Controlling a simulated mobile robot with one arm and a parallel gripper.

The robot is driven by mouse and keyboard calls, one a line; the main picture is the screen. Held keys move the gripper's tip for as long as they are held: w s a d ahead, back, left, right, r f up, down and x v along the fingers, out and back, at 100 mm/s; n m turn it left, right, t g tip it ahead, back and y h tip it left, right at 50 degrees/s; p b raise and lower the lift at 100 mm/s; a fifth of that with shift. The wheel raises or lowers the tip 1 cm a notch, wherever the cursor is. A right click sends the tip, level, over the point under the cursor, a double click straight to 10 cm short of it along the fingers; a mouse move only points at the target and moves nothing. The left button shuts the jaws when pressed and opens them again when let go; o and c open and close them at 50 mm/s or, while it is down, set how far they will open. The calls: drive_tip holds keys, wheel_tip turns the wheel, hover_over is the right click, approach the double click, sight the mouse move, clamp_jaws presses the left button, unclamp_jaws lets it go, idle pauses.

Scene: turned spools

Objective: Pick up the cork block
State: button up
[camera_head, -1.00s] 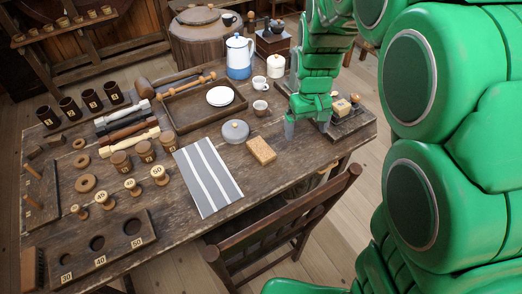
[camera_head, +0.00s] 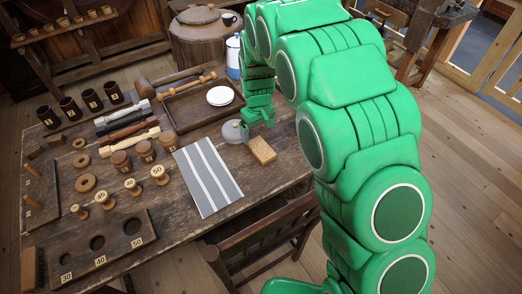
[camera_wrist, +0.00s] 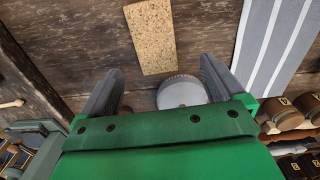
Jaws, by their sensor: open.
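The cork block (camera_head: 262,151) is a tan, speckled rectangular block lying flat on the wooden table near its front edge, right of the striped cloth. In the wrist view the cork block (camera_wrist: 151,36) lies ahead of the fingers, roughly centred between their lines. My gripper (camera_head: 256,131) is open and empty, just behind the block and beside the grey round lid.
A grey round lid (camera_head: 234,131) sits beside my gripper; it also shows between the fingers in the wrist view (camera_wrist: 181,92). The striped cloth (camera_head: 207,178) lies left of the block. A tray (camera_head: 203,104) with a white plate is behind. A chair (camera_head: 265,240) stands at the front edge.

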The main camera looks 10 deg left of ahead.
sight(259, 146)
drive_tip(key=shift+w+d+f, duration=0.1)
drive_tip(key=shift+w+f, duration=0.05)
drive_tip(key=shift+f, duration=1.75)
drive_tip(key=shift+w+d+f, duration=0.1)
drive_tip(key=shift+f, duration=1.8)
drive_tip(key=c, duration=1.1)
drive_tip(key=shift+c, duration=0.2)
drive_tip(key=shift+r, duration=0.1)
